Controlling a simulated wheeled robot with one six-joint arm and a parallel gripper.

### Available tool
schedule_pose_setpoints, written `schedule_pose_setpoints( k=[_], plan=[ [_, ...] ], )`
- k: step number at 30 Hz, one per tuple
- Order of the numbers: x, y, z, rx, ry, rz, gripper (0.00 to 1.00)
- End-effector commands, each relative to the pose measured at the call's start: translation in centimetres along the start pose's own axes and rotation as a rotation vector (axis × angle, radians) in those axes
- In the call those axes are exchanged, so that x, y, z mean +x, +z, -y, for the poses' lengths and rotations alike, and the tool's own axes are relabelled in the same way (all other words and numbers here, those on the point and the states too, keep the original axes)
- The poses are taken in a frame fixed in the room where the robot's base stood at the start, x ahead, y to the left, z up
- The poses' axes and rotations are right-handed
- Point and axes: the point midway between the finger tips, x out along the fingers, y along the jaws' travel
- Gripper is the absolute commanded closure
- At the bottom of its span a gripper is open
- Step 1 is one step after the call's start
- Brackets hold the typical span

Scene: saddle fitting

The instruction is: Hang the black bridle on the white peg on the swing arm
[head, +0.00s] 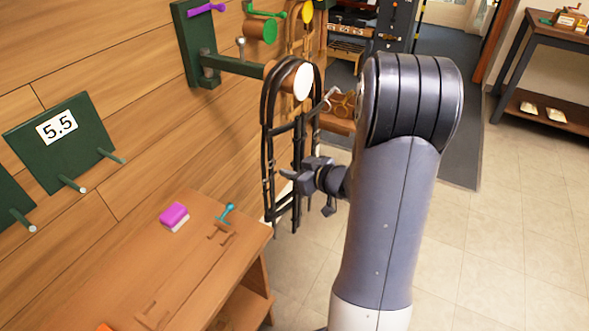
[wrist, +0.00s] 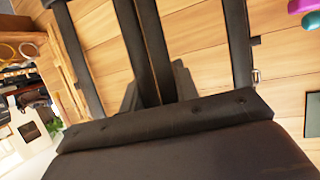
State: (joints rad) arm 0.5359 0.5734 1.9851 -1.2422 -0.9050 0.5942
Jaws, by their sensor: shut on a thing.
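The black bridle (head: 267,135) hangs upright in the head view, its straps trailing downward. Its top loop arches around the peg with the white round end (head: 303,81), which is on the dark green swing arm (head: 238,66). I cannot tell whether the loop bears on the peg. My gripper (head: 297,177) is shut on the bridle's straps well below the peg; its fingertips are partly hidden among them.
A wooden bench (head: 110,270) stands below left, with a magenta and white block (head: 174,216) and a teal-handled tool (head: 226,213). A green rack board marked 5.5 (head: 62,142) is on the wooden wall. Green and yellow pegs are behind the bridle.

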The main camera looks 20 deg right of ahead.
Motion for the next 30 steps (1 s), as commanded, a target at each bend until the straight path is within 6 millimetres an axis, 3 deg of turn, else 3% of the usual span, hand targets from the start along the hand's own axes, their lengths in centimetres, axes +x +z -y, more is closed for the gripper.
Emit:
schedule_pose_setpoints(
  k=[1,13,14,15,23,30],
  plan=[
    [0.09,0.68,0.29,0.000,-0.006,0.015,1.00],
    [0.12,0.94,0.37,0.002,-0.007,0.020,1.00],
    [0.12,0.95,0.37,0.002,-0.007,0.020,0.69],
    [0.11,0.94,0.38,0.002,-0.008,0.020,0.66],
    [0.06,0.58,0.22,0.002,-0.004,0.012,0.45],
    [-0.07,0.50,0.16,0.002,-0.003,0.011,0.45]
  ],
)
